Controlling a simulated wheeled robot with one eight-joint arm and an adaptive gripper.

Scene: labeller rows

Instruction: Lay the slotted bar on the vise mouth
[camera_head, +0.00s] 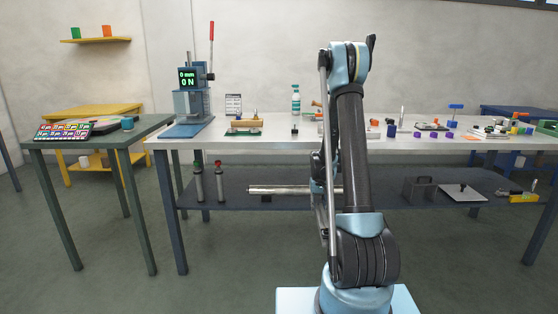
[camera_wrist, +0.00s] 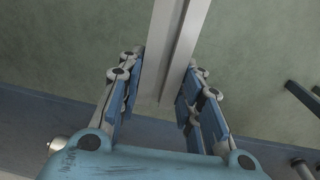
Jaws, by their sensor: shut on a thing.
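The slotted bar (camera_wrist: 171,50) is a long pale grey bar with a lengthwise groove. In the wrist view it runs from the top edge down between the fingers of my gripper (camera_wrist: 162,88), where its near end shows. My gripper is shut on this bar, a blue pad on each side. The bar's far end is out of the wrist view. In the head view I cannot make out my gripper, and my arm (camera_head: 354,150) hides part of the bench. I cannot pick out the vise with certainty in either view.
A press with a green display (camera_head: 190,90) and a tan piece on a green base (camera_head: 245,128) stand on the white bench (camera_head: 275,142). Small parts crowd its right side. The lower shelf (camera_head: 225,195) bears posts and a plate (camera_head: 462,192). A round bar (camera_head: 290,190) shows near it.

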